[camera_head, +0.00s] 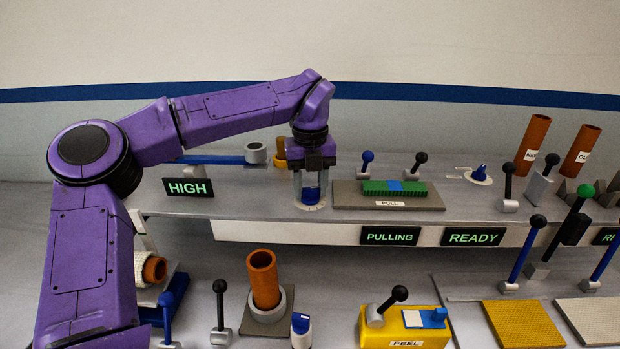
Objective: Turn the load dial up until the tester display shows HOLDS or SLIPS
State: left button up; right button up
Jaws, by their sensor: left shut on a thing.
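My left gripper (311,188) points straight down at the back shelf and is shut on a blue dial, the load dial (311,194). The dial stands on a pale round disc (311,206), and the fingers hide part of it. To its right is the tester, a grey plate labelled PULL (425,201) with a green ribbed strip (380,188) and a small blue piece on it. The tester display (390,237) on the shelf front below reads PULLING in green letters. My right gripper is not in view.
Other displays read HIGH (188,188) and READY (473,237). Black-knobbed levers (508,190) and a second blue dial (479,174) stand to the right. A yellow PEEL block (403,328) and an orange tube (263,278) stand on the lower bench. Space above the shelf is open.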

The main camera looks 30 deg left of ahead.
pick_arm(q)
jog(key=m+p, duration=0.2)
jog(key=m, duration=0.1)
jog(key=m+p, duration=0.1)
jog(key=shift+r+m, duration=0.3)
jog(key=m+p, duration=0.4)
jog(key=shift+m, duration=0.3)
jog(key=m+p, duration=0.5)
jog(key=m, duration=0.1)
jog(key=shift+f+m+p, duration=0.15)
jog(key=shift+m+p, duration=1.05)
jog(key=shift+m, duration=0.1)
jog(key=o, duration=1.1)
jog(key=shift+f, duration=0.1)
jog(key=shift+c, duration=0.2)
